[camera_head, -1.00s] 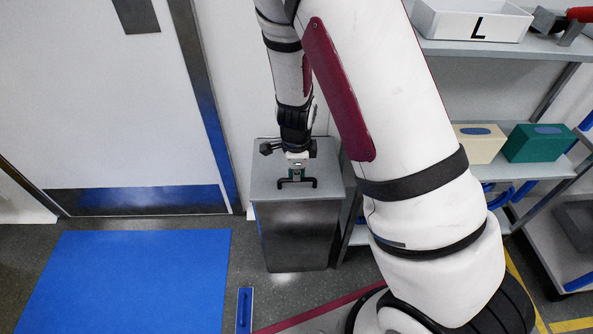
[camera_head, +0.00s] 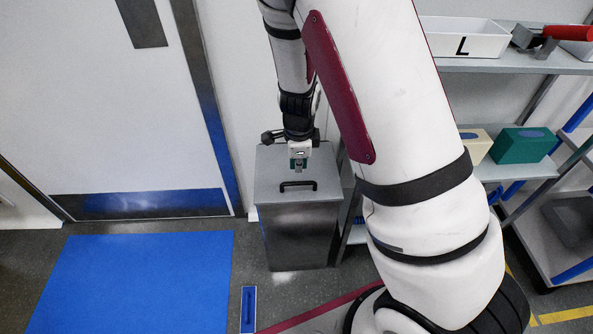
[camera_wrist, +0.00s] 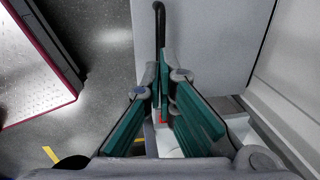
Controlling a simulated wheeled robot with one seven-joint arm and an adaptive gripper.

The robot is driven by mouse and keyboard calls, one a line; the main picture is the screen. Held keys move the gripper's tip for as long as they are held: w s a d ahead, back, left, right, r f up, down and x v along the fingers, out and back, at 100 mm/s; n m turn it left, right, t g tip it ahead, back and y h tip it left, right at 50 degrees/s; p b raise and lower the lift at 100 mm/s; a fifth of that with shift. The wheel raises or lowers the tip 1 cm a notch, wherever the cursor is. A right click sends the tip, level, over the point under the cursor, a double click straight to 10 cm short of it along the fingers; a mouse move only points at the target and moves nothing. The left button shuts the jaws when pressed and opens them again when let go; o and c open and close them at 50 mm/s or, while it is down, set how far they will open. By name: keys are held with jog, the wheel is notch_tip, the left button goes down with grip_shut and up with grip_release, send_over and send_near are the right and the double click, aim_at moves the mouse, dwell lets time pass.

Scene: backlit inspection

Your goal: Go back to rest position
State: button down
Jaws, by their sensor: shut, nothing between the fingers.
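My gripper (camera_head: 298,166) hangs pointing down over the grey metal bin (camera_head: 299,235) at the picture's centre. It is shut and empty, and its fingertips are above and behind the bin's black lid handle (camera_head: 298,185) in the head view. In the wrist view the two green-padded fingers (camera_wrist: 163,100) meet at their tips. The handle (camera_wrist: 159,22) shows just beyond the tips there, and I see no grip on it. The lid appears closed.
Shelves on the right hold a white bin marked L (camera_head: 464,38), a cream box (camera_head: 474,146) and a green box (camera_head: 523,145). A blue mat (camera_head: 135,283) lies before the door (camera_head: 108,110). The wall is close behind the metal bin.

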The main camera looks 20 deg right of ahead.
notch_tip(320, 180, up, 6)
jog(key=s+p, duration=0.1)
jog(key=p, duration=0.1)
jog(key=shift+a+r, duration=0.15)
jog(key=shift+a, duration=0.2)
